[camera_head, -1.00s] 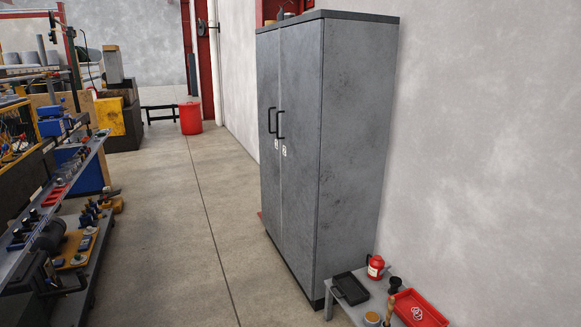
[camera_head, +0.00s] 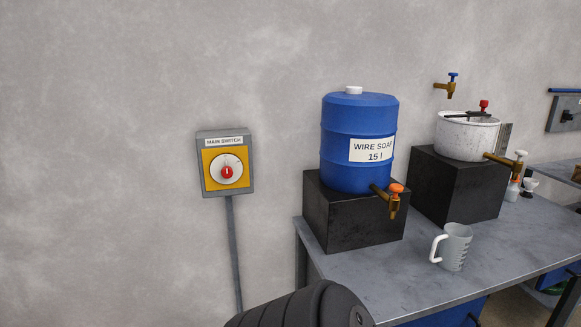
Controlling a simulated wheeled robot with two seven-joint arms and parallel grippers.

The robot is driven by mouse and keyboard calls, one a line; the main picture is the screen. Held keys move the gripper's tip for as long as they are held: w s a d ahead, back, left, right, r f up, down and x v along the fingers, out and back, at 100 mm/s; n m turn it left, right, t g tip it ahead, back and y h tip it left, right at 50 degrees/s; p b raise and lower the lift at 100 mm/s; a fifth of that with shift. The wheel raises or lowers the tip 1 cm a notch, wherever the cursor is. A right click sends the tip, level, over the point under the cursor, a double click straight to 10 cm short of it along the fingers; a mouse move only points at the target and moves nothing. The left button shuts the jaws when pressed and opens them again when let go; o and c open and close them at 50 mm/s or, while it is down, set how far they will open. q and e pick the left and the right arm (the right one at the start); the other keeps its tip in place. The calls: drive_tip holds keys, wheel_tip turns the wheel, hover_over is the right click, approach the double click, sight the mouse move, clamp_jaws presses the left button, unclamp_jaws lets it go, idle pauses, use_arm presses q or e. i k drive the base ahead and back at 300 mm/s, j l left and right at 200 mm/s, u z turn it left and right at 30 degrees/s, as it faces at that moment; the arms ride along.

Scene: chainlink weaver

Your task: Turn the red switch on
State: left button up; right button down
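The red switch (camera_head: 227,172) is a round red knob on a white dial, set in a yellow plate on a grey box. The box is labelled "MAIN SWITCH" and is mounted on the grey wall, left of the middle of the head view. A white mark stands upright on the knob. A dark rounded part of my own arm shows at the bottom edge, below and to the right of the switch. Neither of my grippers is in view, and nothing touches the switch.
A grey conduit (camera_head: 234,255) runs down from the box. To the right, a grey table (camera_head: 380,268) holds a blue soap barrel (camera_head: 345,120) on a black block (camera_head: 350,222), a measuring cup (camera_head: 455,248) and a white pot (camera_head: 465,138). The wall left of the switch is bare.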

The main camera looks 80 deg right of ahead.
sight(227, 172)
drive_tip(key=z, duration=2.25)
